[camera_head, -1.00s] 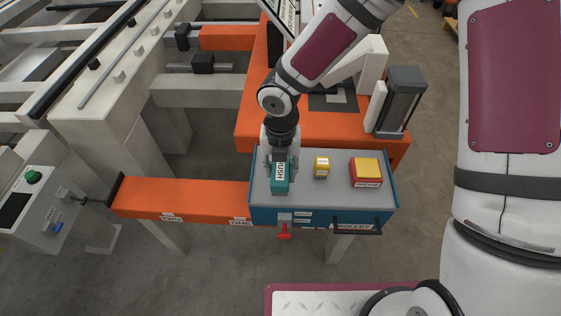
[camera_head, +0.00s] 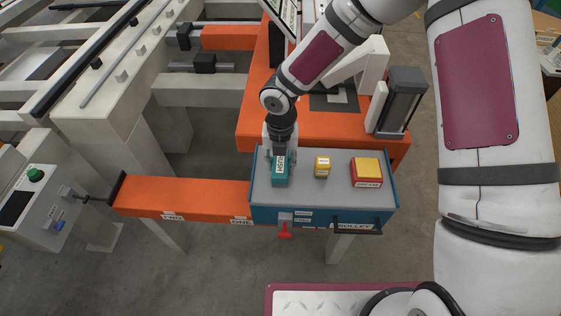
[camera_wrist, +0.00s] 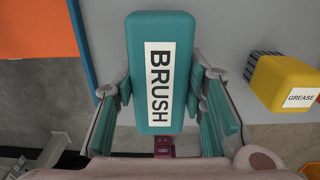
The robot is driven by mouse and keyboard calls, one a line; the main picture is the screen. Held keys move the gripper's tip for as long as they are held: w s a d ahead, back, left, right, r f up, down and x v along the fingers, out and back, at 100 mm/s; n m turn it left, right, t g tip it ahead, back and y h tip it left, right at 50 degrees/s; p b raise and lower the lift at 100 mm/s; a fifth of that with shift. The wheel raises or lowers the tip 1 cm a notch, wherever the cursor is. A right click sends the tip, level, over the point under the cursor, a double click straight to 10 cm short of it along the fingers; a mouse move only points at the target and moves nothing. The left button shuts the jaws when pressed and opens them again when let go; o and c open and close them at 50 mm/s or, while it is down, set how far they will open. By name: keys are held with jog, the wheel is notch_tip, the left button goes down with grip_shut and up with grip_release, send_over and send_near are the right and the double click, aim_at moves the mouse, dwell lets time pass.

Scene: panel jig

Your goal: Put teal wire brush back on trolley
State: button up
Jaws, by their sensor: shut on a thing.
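The teal wire brush (camera_head: 281,171), with a white BRUSH label, is at the left end of the trolley's grey top. It also fills the middle of the wrist view (camera_wrist: 161,60). My gripper (camera_head: 281,158) is shut on the brush, with one finger on each side of it. The trolley (camera_head: 337,195) has a grey top and blue sides, and its label reads TROLLEY. The brush is over or on the grey top; I cannot tell whether its underside touches. The bristles are hidden.
A yellow GREASE block (camera_head: 322,167) and a red and yellow box (camera_head: 367,172) stand on the trolley, right of the brush. An orange rail (camera_head: 190,199) runs left from the trolley. A red lever (camera_head: 285,230) hangs at its front. Grey top is free between these things.

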aim_at(281, 160)
jog(key=o, duration=1.1)
jog(key=shift+f, duration=0.15)
jog(key=shift+o, duration=0.2)
notch_tip(281, 160, up, 12)
jog(key=shift+r, duration=0.2)
jog(key=shift+d, duration=0.1)
